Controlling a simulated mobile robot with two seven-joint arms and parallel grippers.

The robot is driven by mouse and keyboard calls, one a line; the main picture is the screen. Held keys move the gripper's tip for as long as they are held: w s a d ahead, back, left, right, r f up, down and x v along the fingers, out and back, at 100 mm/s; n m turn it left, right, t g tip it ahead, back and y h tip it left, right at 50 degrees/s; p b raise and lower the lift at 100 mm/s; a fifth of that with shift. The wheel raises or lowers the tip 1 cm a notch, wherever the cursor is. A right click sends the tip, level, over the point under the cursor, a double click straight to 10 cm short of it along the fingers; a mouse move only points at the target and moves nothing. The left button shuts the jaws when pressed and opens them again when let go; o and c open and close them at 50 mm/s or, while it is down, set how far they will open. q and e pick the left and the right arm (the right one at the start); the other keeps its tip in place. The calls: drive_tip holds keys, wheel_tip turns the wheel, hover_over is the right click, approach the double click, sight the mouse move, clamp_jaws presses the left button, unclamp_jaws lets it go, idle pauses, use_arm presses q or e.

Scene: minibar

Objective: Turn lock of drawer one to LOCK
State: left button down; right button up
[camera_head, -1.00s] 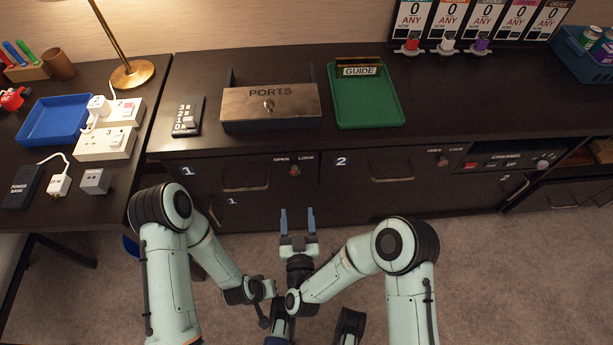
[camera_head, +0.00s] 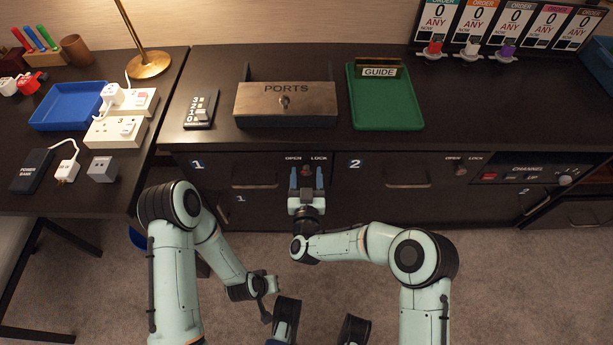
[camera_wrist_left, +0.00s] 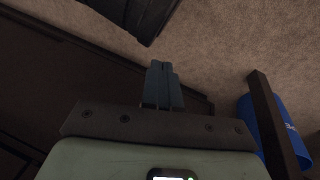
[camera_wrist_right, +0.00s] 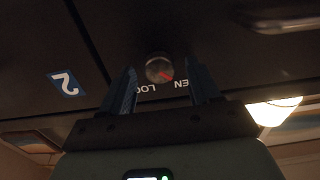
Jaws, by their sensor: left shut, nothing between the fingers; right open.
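Drawer one (camera_head: 220,172), with a white 1 label, is in the dark cabinet front below the counter. Its lock knob (camera_head: 306,171) sits at the drawer's right, below the OPEN and LOCK labels. In the right wrist view the round knob (camera_wrist_right: 158,68) shows upside down, its red mark pointing toward the OPEN label. My right gripper (camera_head: 306,180) is open in front of the knob. Its fingers stand either side of the knob, apparently not touching it. My left gripper (camera_wrist_left: 163,86) is shut and empty, low over the carpet side of the cabinet.
Drawer two (camera_head: 400,178) is to the right with its own lock (camera_head: 460,169). Handle (camera_head: 255,177) is left of my right gripper. On the counter stand the PORTS box (camera_head: 286,103) and green GUIDE tray (camera_head: 387,98).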

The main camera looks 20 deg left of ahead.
drive_tip(key=c, duration=1.1)
drive_tip(key=shift+o, duration=0.3)
use_arm(q)
drive_tip(key=shift+s+f, duration=0.15)
use_arm(e)
drive_tip(key=m+b, duration=0.1)
drive_tip(key=m, duration=0.3)
drive_tip(key=shift+f+m, duration=0.1)
drive_tip(key=shift+m, duration=0.3)
drive_tip(key=m+b, duration=0.1)
drive_tip(key=m, duration=0.3)
drive_tip(key=shift+d+m+b, duration=0.15)
drive_tip(key=shift+m+b, duration=0.15)
drive_tip(key=shift+b, duration=0.05)
drive_tip(key=m+b, duration=0.1)
drive_tip(key=m, duration=0.3)
drive_tip(key=shift+f+m, duration=0.1)
drive_tip(key=shift+m, duration=0.2)
use_arm(q)
drive_tip(key=s+a+f+g, duration=0.1)
drive_tip(key=s+f+g, duration=0.2)
drive_tip(key=s+f, duration=0.4)
drive_tip(key=shift+s+n+b, duration=0.3)
drive_tip(key=shift+s+b, duration=0.15)
drive_tip(key=shift+s, duration=0.35)
use_arm(e)
drive_tip(key=shift+m, duration=1.9)
use_arm(q)
drive_tip(key=shift+s+a, duration=0.1)
drive_tip(key=shift+a, duration=0.05)
